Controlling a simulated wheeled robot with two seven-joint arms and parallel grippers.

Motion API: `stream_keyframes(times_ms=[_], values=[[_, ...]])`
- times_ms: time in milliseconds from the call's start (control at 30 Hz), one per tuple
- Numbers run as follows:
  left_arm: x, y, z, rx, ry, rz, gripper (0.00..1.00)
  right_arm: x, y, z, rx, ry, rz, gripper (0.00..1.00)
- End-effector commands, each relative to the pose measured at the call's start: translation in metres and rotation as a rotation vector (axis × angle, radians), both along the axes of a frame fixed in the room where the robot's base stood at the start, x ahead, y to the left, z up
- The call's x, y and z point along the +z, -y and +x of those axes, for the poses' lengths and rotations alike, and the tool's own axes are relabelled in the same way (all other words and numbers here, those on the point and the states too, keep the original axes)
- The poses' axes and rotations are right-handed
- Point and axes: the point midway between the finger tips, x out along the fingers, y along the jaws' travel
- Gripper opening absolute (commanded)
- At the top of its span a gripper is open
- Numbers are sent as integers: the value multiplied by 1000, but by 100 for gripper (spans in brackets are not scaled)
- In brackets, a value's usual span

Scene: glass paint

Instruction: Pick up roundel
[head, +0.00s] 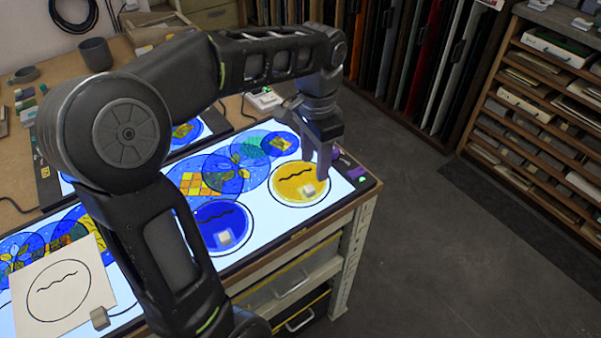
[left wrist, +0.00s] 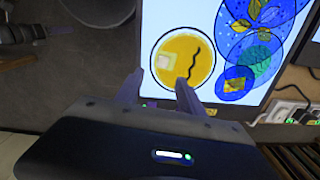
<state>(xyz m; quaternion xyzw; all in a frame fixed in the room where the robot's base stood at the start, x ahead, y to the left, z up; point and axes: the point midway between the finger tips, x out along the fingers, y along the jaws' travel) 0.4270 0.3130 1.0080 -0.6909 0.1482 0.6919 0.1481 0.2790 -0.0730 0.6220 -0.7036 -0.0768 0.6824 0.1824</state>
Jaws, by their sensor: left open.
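A yellow roundel (head: 293,176) with a dark wavy line and a small pale block (head: 308,191) lies inside a black circle at the right end of the lit panel. It also shows in the left wrist view (left wrist: 202,62). A blue roundel (head: 209,225) with its own pale block lies nearer me. My left gripper (head: 317,162) points down over the far right side of the yellow roundel, its fingers open with nothing between them. In the left wrist view the fingers (left wrist: 160,80) frame the roundel's near edge. Whether they touch it cannot be told. My right gripper is not in view.
The lit panel (head: 338,184) carries several overlapping coloured glass discs. A white card (head: 88,258) with a circle and wavy line lies at lower left. A grey mug (head: 95,54) stands far left. Shelves (head: 520,100) stand at the right, with open floor between.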

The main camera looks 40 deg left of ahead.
Motion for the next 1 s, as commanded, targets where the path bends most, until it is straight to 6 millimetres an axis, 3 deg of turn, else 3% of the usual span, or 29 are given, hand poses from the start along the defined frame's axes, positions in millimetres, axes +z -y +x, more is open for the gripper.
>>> stream_keyframes(times_ms=[167, 433, 767, 1000], values=[[-2, 0, 0, 0, 0, -1, 45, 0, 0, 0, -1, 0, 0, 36], [-25, 0, 0, 0, -1, -1, 45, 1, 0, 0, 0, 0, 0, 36], [-28, -1, 0, 1, 0, -1, 45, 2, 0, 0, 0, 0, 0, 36], [-56, -5, 0, 1, -4, -2, 45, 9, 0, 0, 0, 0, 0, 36]])
